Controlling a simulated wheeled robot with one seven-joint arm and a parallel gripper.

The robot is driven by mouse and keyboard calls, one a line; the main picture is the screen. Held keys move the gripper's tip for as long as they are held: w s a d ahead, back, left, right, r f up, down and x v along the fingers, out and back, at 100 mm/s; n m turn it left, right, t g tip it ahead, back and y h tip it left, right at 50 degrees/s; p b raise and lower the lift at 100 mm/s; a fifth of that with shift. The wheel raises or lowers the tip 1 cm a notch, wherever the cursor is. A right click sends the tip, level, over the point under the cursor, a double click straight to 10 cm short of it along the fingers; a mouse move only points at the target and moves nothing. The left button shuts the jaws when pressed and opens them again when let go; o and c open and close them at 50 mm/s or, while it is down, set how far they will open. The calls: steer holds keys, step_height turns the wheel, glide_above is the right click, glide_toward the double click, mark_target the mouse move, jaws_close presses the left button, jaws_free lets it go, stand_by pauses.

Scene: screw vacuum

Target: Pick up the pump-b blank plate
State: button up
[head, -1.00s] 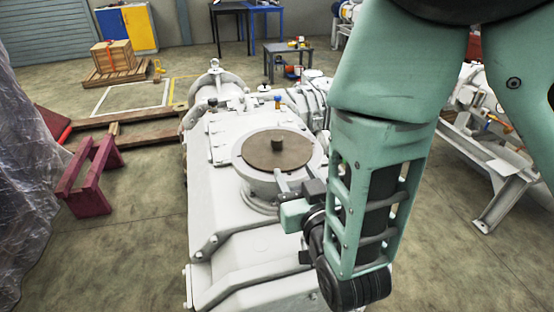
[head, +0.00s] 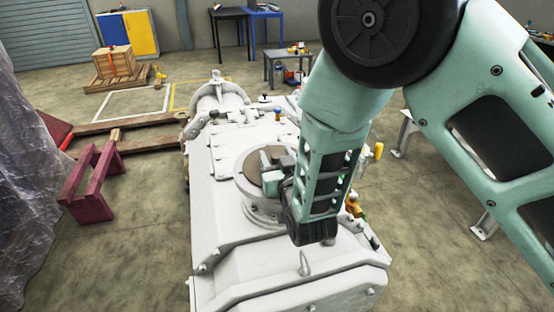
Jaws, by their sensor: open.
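The blank plate is a brown round disc (head: 250,168) lying flat on the round white flange (head: 244,187) on top of the white pump (head: 222,225). My gripper (head: 268,160) is over the right part of the plate, at the lower end of my teal arm. Its jaws are open. The knob at the plate's middle and the plate's right side are hidden behind the gripper. I cannot tell whether the fingers are around the knob or above it.
A maroon stand (head: 90,180) is at the left, next to plastic sheeting (head: 30,150). A wooden crate (head: 114,60) on a pallet and a grey table (head: 288,60) stand farther back. Lifting eyes and small fittings stick up from the pump top. Floor to the right is mostly open.

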steer(key=shift+w+a, duration=0.1)
steer(key=shift+w, duration=0.1)
jaws_close()
